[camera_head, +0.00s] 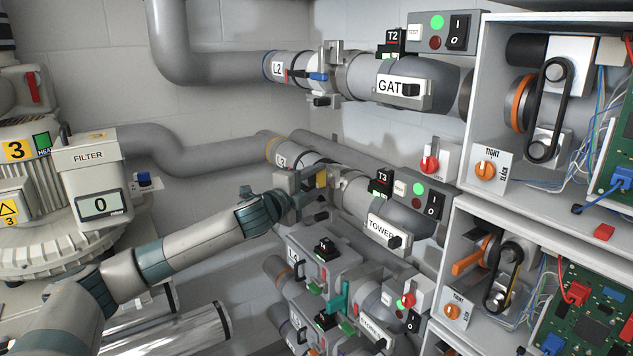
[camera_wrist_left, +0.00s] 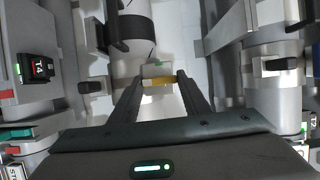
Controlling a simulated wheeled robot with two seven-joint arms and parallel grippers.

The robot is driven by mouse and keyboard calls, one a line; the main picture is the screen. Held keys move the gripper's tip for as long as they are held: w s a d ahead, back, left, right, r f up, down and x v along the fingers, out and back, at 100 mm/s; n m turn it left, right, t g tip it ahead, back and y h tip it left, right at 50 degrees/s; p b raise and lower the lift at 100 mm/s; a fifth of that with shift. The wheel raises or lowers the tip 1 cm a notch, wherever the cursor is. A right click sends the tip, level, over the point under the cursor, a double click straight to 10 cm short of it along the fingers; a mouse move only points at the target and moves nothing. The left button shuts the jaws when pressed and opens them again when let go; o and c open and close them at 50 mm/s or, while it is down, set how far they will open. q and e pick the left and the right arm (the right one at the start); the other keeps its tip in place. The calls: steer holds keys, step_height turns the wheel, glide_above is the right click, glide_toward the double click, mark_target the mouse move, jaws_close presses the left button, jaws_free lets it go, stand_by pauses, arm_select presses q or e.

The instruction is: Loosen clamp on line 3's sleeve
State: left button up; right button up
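The line labelled L3 (camera_head: 281,160) is a grey pipe with a sleeve joint in the middle of the head view. A clamp with a yellow handle (camera_head: 321,178) sits on it, partly hidden by my gripper. The yellow handle also shows in the left wrist view (camera_wrist_left: 159,82). My left gripper (camera_head: 302,187) is at the clamp. In the wrist view its two fingers stand wide apart, with the yellow handle between or just beyond the fingertips. I cannot tell whether they touch it. My right gripper is not in view.
Above is line L2 with a blue-handled clamp (camera_head: 318,76). Below is a line with a green-handled clamp (camera_head: 338,298). Blower T3's TOWER plate (camera_head: 383,230) is right of the clamp. Open cabinets (camera_head: 480,208) stand at right, a filter unit (camera_head: 90,160) at left.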

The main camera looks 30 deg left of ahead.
arm_select(q)
steer(key=o, duration=0.4)
steer(key=shift+a, duration=0.1)
steer(key=shift+c, duration=0.2)
steer(key=shift+s+f+b, duration=0.15)
steer(key=shift+s+b, duration=0.4)
steer(key=shift+s, duration=0.2)
steer(key=s+b, duration=1.3)
steer(key=s, duration=0.3)
